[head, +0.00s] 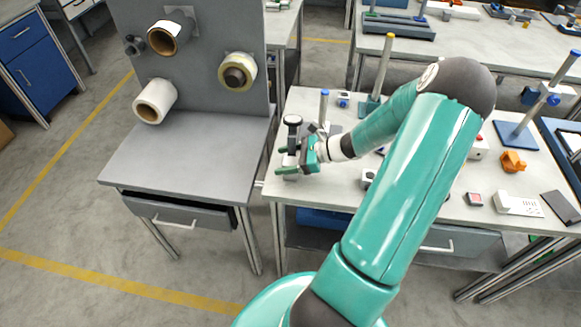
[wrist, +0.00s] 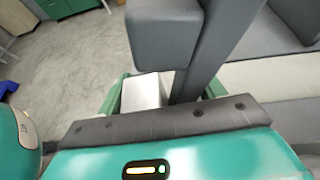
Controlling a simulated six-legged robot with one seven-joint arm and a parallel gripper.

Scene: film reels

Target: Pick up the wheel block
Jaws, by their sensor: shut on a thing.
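The wheel block (wrist: 142,92) shows as a pale, light-grey block between my green fingers in the wrist view. In the head view, the wheel block (head: 290,160) is a small pale patch between the fingers. My gripper (head: 287,162) is shut on it at the left edge of the light workbench. A dark rounded piece (wrist: 165,32) and a dark upright bar stand right at the block in the wrist view. I cannot tell whether they belong to it. My gripper hides much of the block, and whether it touches the bench is unclear.
To the left is a grey table (head: 185,160) with a panel holding rolls. An orange part (head: 512,161) lies at the right.

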